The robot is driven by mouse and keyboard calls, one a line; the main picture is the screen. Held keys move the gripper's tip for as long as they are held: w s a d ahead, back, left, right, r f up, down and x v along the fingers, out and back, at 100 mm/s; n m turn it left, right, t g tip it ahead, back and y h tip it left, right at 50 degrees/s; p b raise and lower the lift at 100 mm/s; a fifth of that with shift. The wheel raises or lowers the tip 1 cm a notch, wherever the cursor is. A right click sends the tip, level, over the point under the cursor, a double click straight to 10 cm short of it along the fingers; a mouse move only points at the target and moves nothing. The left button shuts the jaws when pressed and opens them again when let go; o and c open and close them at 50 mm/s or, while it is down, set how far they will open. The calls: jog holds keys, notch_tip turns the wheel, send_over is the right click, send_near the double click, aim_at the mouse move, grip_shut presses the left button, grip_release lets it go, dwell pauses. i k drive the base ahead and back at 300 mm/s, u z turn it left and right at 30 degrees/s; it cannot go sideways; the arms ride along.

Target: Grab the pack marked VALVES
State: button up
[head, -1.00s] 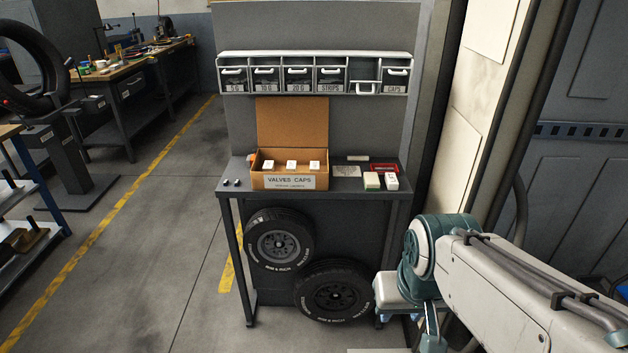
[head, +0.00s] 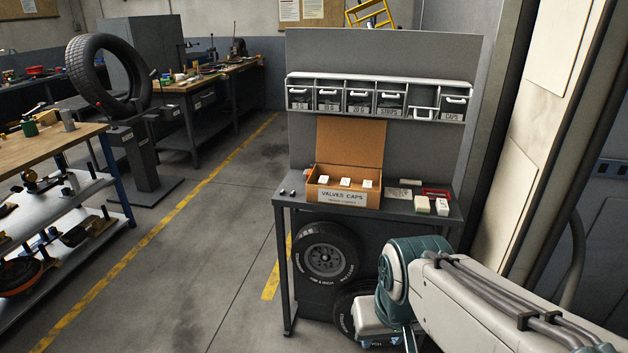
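An open cardboard box (head: 316,190) stands on the grey bench, its lid up at the back and its front label (head: 342,198) reading VALVES CAPS. Several small white packs (head: 346,182) sit inside it; their markings are too small to read. To its right on the bench stand two small upright packs, one with a greenish top (head: 422,205) and one white (head: 442,206) with a dark mark I cannot make out. My arm reaches in from the lower right, in front of the bench. My gripper's fingertips are not visible.
The bench top (head: 286,206) also holds a red tray (head: 436,192), a grey flat piece (head: 398,193) and small dark bits at left. A drawer rack (head: 380,80) hangs above, one drawer pulled out. Wheels (head: 326,262) stand beneath. Open floor lies left (head: 210,260).

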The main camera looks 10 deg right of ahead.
aim_at(367, 184)
jog(key=u, duration=0.7)
jog(key=i, duration=1.4)
jog(key=z, duration=0.8)
jog(key=i, duration=0.55)
jog(key=z, duration=0.55)
